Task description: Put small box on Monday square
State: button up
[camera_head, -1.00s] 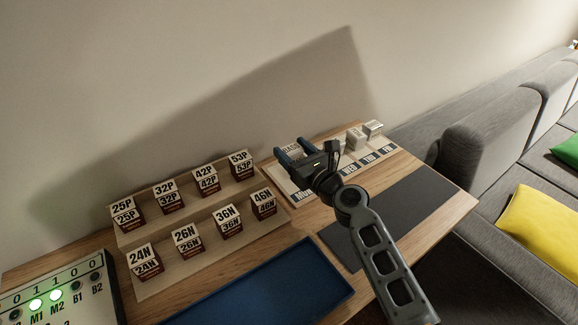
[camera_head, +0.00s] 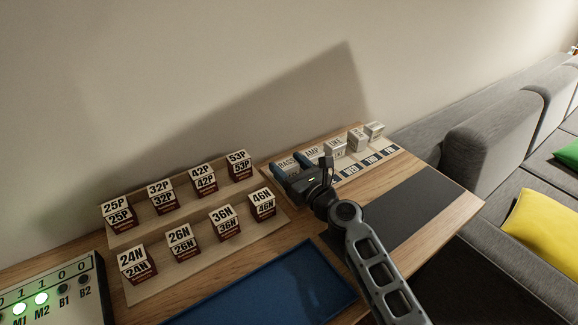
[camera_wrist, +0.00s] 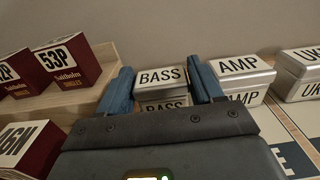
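A small silver-grey box marked BASS (camera_head: 287,162) is at the left end of a row of small boxes on a pale day strip. It also shows in the wrist view (camera_wrist: 162,77), between my blue fingers. My gripper (camera_head: 290,167) is open around this box, one finger on each side; whether the fingers touch it is unclear. The strip has dark day squares; WED (camera_head: 351,170), THU (camera_head: 371,161) and FRI (camera_head: 389,151) are readable. The Monday square is hidden behind my gripper in the head view. Part of a square ending in E (camera_wrist: 290,158) shows in the wrist view.
Small boxes AMP (camera_wrist: 240,68), UKE (camera_head: 335,148) and others stand to the right of BASS. A wooden stepped rack (camera_head: 200,250) with several red string boxes is at left. A blue tray (camera_head: 270,290) and a dark mat (camera_head: 425,205) lie in front.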

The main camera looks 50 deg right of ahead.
jog(key=shift+o, duration=0.6)
jog(key=shift+r, duration=0.25)
jog(key=b+v, duration=0.1)
jog(key=v, duration=0.9)
jog(key=shift+s+f, duration=0.15)
jog(key=shift+s, duration=0.05)
jog(key=shift+b+v, duration=0.35)
jog(key=shift+v, duration=0.45)
jog(key=shift+a, duration=0.1)
